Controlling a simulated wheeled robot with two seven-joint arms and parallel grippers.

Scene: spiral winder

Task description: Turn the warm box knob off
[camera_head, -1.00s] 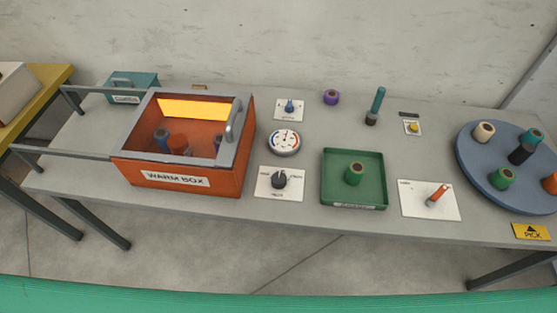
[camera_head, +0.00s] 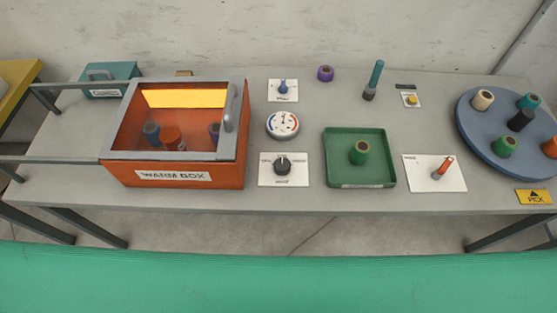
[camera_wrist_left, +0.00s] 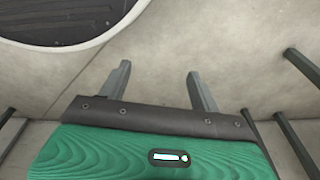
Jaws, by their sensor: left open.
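The warm box (camera_head: 172,174) is an orange box with a grey-framed window and a handle, left of the middle of the table in the head view. Its lid is shut, and the inside glows yellow with several spools in it. A black knob (camera_head: 283,165) on a white labelled plate (camera_head: 301,180) sits just right of the box's front; its small pale mark appears to point up, and the labels are too small to read. My left gripper (camera_wrist_left: 159,82) shows only in the left wrist view, open and empty, away from the knob. My right gripper is not in view.
A round gauge (camera_head: 283,125) and a blue knob (camera_head: 283,87) stand behind the black knob. A green tray (camera_head: 333,175) with a green spool lies to its right, then an orange-handled switch (camera_head: 443,168) and a blue turntable (camera_head: 473,130). The table front (camera_head: 270,203) is clear.

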